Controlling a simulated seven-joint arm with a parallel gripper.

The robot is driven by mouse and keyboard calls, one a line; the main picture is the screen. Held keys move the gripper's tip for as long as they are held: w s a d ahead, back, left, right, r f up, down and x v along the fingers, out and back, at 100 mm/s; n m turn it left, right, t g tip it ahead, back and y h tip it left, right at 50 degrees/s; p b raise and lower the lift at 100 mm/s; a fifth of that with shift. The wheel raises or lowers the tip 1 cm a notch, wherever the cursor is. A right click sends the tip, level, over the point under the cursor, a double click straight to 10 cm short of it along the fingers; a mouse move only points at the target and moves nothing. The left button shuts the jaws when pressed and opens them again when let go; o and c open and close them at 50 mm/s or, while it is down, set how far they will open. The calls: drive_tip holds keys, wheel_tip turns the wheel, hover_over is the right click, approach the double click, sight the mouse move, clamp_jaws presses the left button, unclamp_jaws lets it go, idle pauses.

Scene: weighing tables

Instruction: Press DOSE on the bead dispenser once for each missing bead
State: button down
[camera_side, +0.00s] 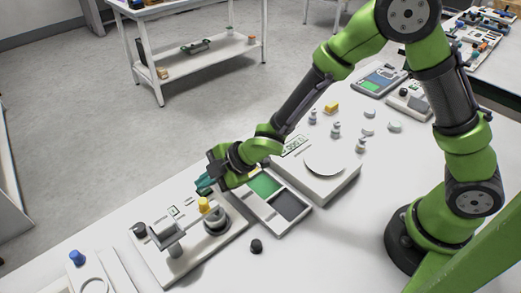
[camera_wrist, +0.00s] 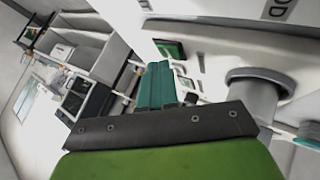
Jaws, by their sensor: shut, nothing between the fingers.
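The bead dispenser (camera_side: 190,245) is a pale panel on the near left of the white table in the side view. It carries a dark knob (camera_side: 139,229), a grey post with an arm (camera_side: 166,237), a round grey cup (camera_side: 216,222) and a yellow part (camera_side: 203,204). My gripper (camera_side: 204,185) is above the panel's far edge, with its teal fingers shut and empty. In the wrist view the shut fingers (camera_wrist: 165,85) point toward a small green-and-dark square (camera_wrist: 170,48) and partly cut-off lettering (camera_wrist: 277,10). A grey cylinder (camera_wrist: 258,98) stands to their right. Contact cannot be told.
A two-part tray, green and dark (camera_side: 264,186), lies right of the dispenser. A scale (camera_side: 325,160) with a round pan and lit display stands beyond it. Small weights (camera_side: 336,130) stand behind. A black knob-like piece (camera_side: 256,246) lies in front of the tray.

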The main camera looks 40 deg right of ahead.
sight(208, 191)
drive_tip(key=shift+f, duration=0.4)
idle(0.3)
drive_tip(key=shift+r, duration=0.8)
drive_tip(key=shift+r, duration=2.55)
idle(0.6)
